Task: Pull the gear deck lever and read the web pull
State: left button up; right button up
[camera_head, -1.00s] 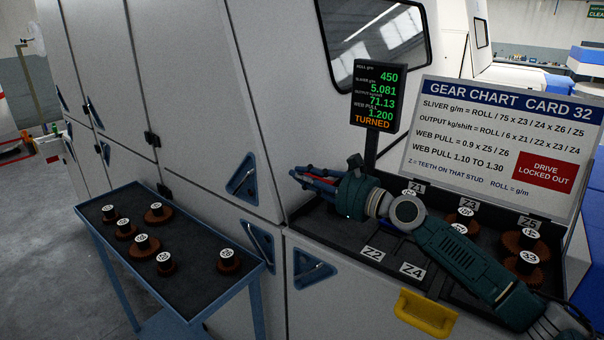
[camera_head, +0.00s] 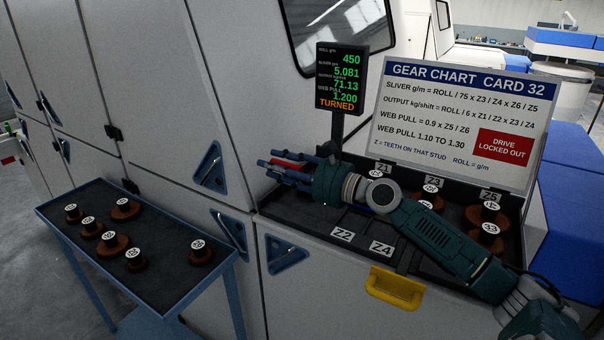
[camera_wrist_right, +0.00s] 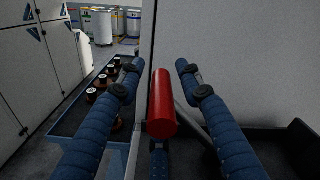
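The red lever handle (camera_wrist_right: 161,103) stands between the blue fingers of my right gripper (camera_wrist_right: 158,76) in the right wrist view. The fingers are apart, with gaps on both sides of the handle. In the head view my right gripper (camera_head: 285,172) reaches left over the gear deck (camera_head: 310,217), with a bit of red among its fingers. The lever's base is hidden. The display (camera_head: 342,77) reads roll 450, sliver 5.081, 71.13, web pull 1.200, and TURNED in orange. My left gripper is not in view.
The gear chart card (camera_head: 449,120) stands behind the deck, giving web pull 1.10 to 1.30 and "drive locked out". Gears sit on the deck's right part. A yellow handle (camera_head: 396,289) is on its front. A blue side table (camera_head: 150,293) holds several gears at left.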

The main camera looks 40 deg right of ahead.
jog(key=v, duration=1)
jog(key=shift+s+d, duration=0.15)
jog(key=shift+s, duration=0.15)
jog(key=shift+f, duration=0.1)
